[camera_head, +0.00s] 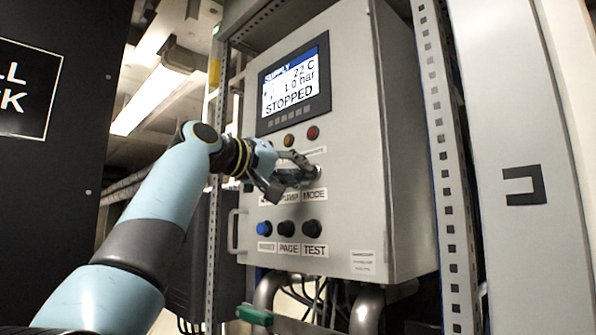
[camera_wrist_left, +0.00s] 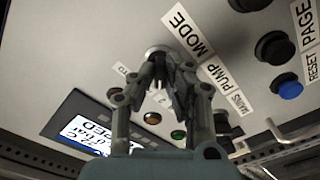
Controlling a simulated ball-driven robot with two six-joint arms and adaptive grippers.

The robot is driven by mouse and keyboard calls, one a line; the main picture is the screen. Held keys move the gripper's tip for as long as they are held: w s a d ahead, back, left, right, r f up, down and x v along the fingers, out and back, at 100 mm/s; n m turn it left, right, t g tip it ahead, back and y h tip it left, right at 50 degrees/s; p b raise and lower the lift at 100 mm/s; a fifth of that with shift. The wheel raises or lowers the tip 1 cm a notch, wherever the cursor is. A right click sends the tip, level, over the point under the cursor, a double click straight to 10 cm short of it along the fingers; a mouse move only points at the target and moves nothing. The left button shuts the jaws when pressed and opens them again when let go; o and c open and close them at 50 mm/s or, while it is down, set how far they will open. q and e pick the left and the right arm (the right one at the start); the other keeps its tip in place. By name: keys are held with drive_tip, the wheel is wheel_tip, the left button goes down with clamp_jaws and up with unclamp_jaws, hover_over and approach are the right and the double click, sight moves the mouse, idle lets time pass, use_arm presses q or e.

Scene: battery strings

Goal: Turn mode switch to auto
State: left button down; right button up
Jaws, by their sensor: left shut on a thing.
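The mode switch (camera_head: 317,172) is a small round knob on the grey control cabinet, above the MODE label (camera_head: 314,195). My left gripper (camera_head: 308,173) reaches in from the left and is shut on this switch, its fingers angled against the panel. In the left wrist view the fingertips (camera_wrist_left: 167,72) close around the switch, whose pale round collar (camera_wrist_left: 158,52) shows beside the MODE label (camera_wrist_left: 187,32). The fingers hide most of the knob, so I cannot tell which position it points to. My right gripper is not in view.
The display (camera_head: 293,84) reads 22 C, 1.0 bar and STOPPED. Amber (camera_head: 289,140) and red (camera_head: 313,133) lamps sit above the switch. A blue button (camera_head: 264,228) and black PAGE (camera_head: 287,227) and TEST (camera_head: 312,227) buttons sit below. A cabinet handle (camera_head: 233,231) is at left.

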use_arm(q)
drive_tip(key=m+b, duration=0.2)
drive_tip(key=b, duration=0.1)
drive_tip(key=shift+f+m, duration=0.2)
drive_tip(key=shift+m, duration=0.2)
drive_tip(key=m+b, duration=0.4)
drive_tip(key=m, duration=0.1)
drive_tip(key=shift+m, duration=0.3)
drive_tip(key=m+b, duration=0.3)
drive_tip(key=m, duration=0.2)
drive_tip(key=shift+r+m+b, duration=0.1)
drive_tip(key=shift+m+b, duration=0.9)
drive_tip(key=shift+m, duration=1.2)
drive_tip(key=c, duration=1.4)
unclamp_jaws()
drive_tip(key=shift+r, duration=0.1)
